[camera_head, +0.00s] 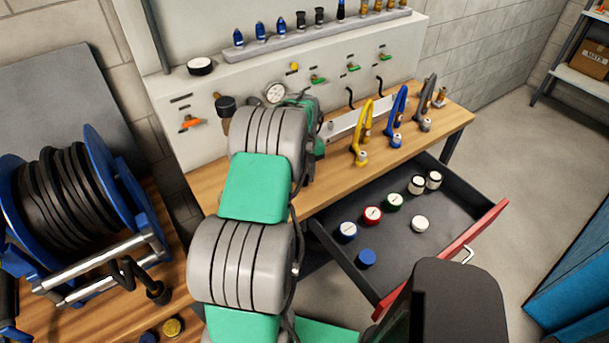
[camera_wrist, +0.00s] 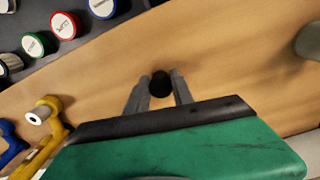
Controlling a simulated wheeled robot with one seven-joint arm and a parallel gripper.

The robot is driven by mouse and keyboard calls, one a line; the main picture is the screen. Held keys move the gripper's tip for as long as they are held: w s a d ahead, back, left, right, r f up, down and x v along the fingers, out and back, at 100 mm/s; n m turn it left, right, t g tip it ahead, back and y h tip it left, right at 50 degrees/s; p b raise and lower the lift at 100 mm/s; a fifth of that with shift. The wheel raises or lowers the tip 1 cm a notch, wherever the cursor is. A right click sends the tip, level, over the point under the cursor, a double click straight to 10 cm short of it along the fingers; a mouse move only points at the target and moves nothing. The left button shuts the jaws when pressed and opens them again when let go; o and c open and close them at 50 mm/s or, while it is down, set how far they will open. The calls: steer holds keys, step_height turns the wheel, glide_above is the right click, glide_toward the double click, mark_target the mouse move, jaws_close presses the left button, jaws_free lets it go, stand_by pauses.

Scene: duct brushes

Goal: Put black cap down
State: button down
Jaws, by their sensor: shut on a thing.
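In the wrist view, my gripper (camera_wrist: 159,92) is shut on a small round black cap (camera_wrist: 160,83), seen from above between the two grey fingertips. The cap is over the bare wooden bench top (camera_wrist: 220,50). I cannot tell whether it touches the wood or hangs just above it. In the head view, my own arm hides the fingers and the held cap; the bench (camera_head: 450,117) shows on both sides of the arm.
An open drawer (camera_head: 465,180) holds several capped jars, including blue (camera_head: 346,232), red (camera_head: 372,215) and green (camera_head: 393,202). Yellow (camera_head: 362,130), blue (camera_head: 397,118) and grey (camera_head: 426,105) hooked tools stand on the bench. A valve panel (camera_head: 165,90) rises behind. A hose reel (camera_head: 75,200) stands left.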

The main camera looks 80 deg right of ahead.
mark_target(304, 176)
steer(key=shift+f, duration=0.2)
steer(key=c, duration=1.1)
jaws_free()
step_height(304, 176, up, 12)
steer(key=b, duration=0.3)
steer(key=w+a+r+n+t+h, duration=0.1)
steer(key=w+a+r+n, duration=0.15)
steer(key=w+a, duration=0.8)
steer(key=w+a+r+n, duration=0.2)
steer(key=w+a+r, duration=0.2)
steer(key=w+a, duration=0.65)
steer(key=w+a+r+n+t, duration=0.1)
steer(key=w+a, duration=0.2)
steer(key=a, duration=0.5)
steer(key=w+a+r+n, duration=0.1)
steer(key=w+a, duration=0.3)
steer(key=a, duration=0.3)
steer(key=s+a+f+n+t, duration=0.1)
steer(key=s+a+n, duration=0.1)
steer(key=a, duration=0.7)
steer(key=s+a+f+n+t+y, duration=0.1)
steer(key=s+a+f, duration=0.1)
steer(key=a, duration=0.6)
steer(key=shift+s+a+f+n, duration=0.2)
steer(key=shift+s+a+n, duration=0.15)
steer(key=shift+s, duration=0.15)
